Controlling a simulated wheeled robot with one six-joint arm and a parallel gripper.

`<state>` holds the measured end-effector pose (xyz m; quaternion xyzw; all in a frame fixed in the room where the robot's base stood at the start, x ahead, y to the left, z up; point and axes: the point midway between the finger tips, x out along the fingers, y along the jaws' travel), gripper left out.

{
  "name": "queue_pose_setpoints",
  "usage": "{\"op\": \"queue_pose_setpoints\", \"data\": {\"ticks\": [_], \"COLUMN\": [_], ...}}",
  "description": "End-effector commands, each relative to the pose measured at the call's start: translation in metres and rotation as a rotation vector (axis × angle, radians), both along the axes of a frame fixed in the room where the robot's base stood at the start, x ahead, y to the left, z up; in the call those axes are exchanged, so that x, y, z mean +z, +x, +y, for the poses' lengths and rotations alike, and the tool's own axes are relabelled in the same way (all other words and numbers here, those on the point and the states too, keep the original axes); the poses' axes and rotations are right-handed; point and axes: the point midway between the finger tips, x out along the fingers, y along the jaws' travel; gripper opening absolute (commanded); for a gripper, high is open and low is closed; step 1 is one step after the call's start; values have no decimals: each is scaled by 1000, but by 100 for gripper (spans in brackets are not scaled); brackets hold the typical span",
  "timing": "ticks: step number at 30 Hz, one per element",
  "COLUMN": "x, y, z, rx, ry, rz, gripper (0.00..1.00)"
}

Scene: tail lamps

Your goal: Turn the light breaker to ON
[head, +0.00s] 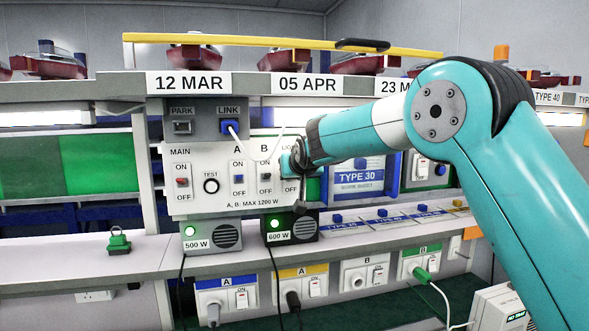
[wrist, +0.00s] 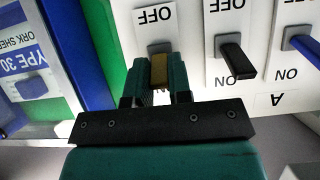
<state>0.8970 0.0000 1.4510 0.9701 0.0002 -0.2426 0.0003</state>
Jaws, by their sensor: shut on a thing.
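The white breaker panel (head: 215,201) carries a row of switches, each with an ON and an OFF label. The light breaker is at its right end, mostly hidden behind my gripper (head: 292,164) in the head view. In the wrist view, which is upside down, its tan lever (wrist: 159,71) stands between the two teal fingers of my gripper (wrist: 160,80). The fingers are shut on the lever from both sides. Its OFF label shows above the lever; its ON label is hidden by the gripper. I cannot tell exactly how the lever is tilted.
The black B lever (wrist: 237,65) stands close beside my gripper, with the blue A lever (wrist: 305,45) farther along. The blue TYPE 30 holder (head: 361,176) is to the right. A 600 W box (head: 291,228) with a lit green lamp sits below.

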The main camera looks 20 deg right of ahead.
Motion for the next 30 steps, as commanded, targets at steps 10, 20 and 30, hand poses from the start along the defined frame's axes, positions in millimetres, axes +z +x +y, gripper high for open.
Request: {"op": "queue_pose_setpoints", "data": {"ticks": [10,20,30], "x": [1,1,7], "y": [0,0,-17], "z": [-1,0,0], "rx": [-1,-1,0], "ry": [0,0,1], "rz": [4,4,1], "gripper": [0,45,45]}}
